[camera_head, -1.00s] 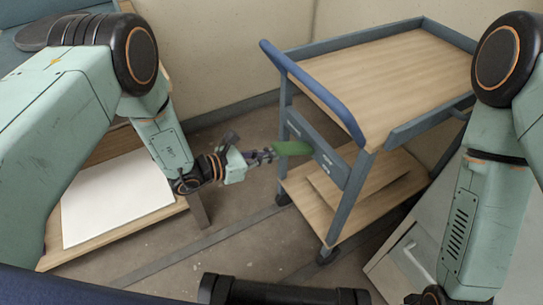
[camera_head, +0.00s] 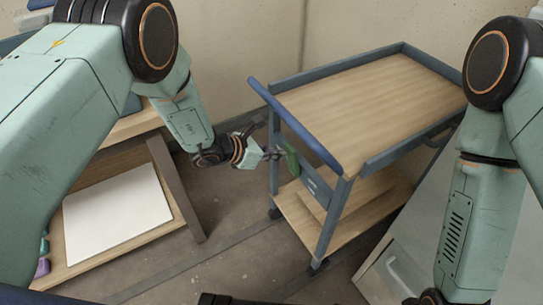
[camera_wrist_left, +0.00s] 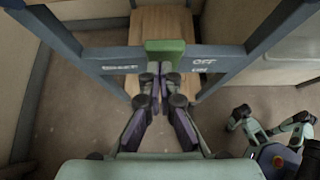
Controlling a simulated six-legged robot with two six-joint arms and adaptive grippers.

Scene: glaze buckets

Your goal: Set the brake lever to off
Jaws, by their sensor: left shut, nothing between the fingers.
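The brake lever is a green bar (camera_head: 291,160) on the blue-grey plate (camera_head: 315,185) at the near end of the cart. It stands steeply in the head view. In the left wrist view the green lever (camera_wrist_left: 165,46) is at the middle of the crossbar. To its right are the labels "OFF" (camera_wrist_left: 204,62) and, below it, "ON" (camera_wrist_left: 201,71). My left gripper (camera_head: 277,153) is shut and empty at the lever. Its fingertips (camera_wrist_left: 160,70) are just below the lever in the wrist view; I cannot tell whether they touch it.
The wooden-topped cart (camera_head: 430,77) has a blue handle (camera_head: 297,128) above the lever and a lower shelf (camera_head: 345,218). A wooden shelf unit with a white sheet (camera_head: 115,212) stands at the left. A pale cabinet (camera_head: 400,270) is at the lower right. Floor shows between.

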